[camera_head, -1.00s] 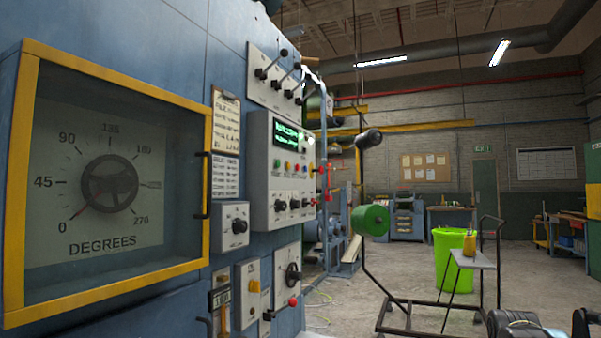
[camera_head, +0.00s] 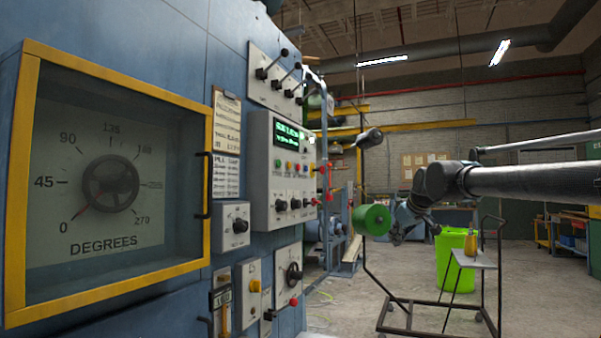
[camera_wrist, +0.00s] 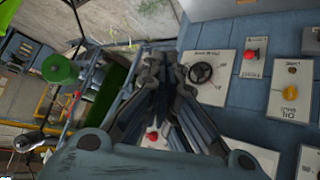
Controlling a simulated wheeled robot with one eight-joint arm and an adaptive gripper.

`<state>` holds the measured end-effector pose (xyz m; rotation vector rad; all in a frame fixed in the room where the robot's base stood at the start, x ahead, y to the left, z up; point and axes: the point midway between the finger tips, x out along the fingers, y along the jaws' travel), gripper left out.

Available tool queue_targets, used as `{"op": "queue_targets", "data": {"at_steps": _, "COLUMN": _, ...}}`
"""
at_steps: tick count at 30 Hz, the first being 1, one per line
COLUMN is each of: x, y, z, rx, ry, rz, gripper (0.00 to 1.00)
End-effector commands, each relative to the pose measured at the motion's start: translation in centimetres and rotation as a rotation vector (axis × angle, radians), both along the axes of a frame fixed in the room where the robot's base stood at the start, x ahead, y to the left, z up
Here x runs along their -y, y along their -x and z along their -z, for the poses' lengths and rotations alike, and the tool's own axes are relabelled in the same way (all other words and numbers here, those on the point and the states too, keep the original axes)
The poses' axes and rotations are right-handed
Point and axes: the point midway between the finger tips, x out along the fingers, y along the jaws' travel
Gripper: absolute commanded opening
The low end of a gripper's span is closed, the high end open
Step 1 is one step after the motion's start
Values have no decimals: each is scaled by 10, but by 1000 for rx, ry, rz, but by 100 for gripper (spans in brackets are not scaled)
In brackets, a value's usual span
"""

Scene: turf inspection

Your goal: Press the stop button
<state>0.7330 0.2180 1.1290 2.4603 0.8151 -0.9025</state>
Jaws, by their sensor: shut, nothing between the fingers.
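No label reading "stop" is legible, so I cannot tell which button it is. In the head view, a grey control panel (camera_head: 264,199) carries a green display and a row of small coloured buttons (camera_head: 291,167). In the wrist view, a red button (camera_wrist: 252,54) stands on a small light plate on the blue machine, right of a black handwheel (camera_wrist: 203,73). My gripper (camera_head: 397,236) is in mid-air right of the machine, apart from the panel. In the wrist view, my gripper (camera_wrist: 163,62) is shut and empty, with the red button to its right.
A framed glass dial box (camera_head: 107,190) with a handle fills the left of the blue machine. Levers (camera_head: 280,65) stick out above the panel. A green roller (camera_head: 371,219), a wheeled trolley (camera_head: 478,260) and a green bin (camera_head: 449,275) stand to the right. Floor between is clear.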

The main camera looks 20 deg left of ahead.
Motion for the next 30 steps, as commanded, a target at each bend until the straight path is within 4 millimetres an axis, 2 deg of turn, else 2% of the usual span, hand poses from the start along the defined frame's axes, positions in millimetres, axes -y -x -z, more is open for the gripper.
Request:
{"op": "queue_targets", "data": {"at_steps": 1, "x": -19, "y": -12, "z": -20, "rx": 33, "ry": -7, "rz": -32, "gripper": 0}}
{"op": "queue_targets", "data": {"at_steps": 9, "x": -117, "y": -68, "z": -122, "rx": 239, "ry": -41, "rz": -182, "gripper": 0}}
{"op": "queue_targets", "data": {"at_steps": 16, "x": -196, "y": -97, "z": -197, "rx": 399, "ry": -72, "rz": -273, "gripper": 0}}
{"op": "queue_targets", "data": {"at_steps": 18, "x": -214, "y": -102, "z": -213, "rx": 435, "ry": -79, "rz": -290, "gripper": 0}}
{"op": "queue_targets", "data": {"at_steps": 22, "x": -234, "y": -107, "z": -231, "rx": 479, "ry": -85, "rz": -310, "gripper": 0}}
{"op": "queue_targets", "data": {"at_steps": 25, "x": -241, "y": -108, "z": -237, "rx": 495, "ry": -88, "rz": -315, "gripper": 0}}
{"op": "queue_targets", "data": {"at_steps": 30, "x": -242, "y": -109, "z": -238, "rx": 498, "ry": -88, "rz": -315, "gripper": 0}}
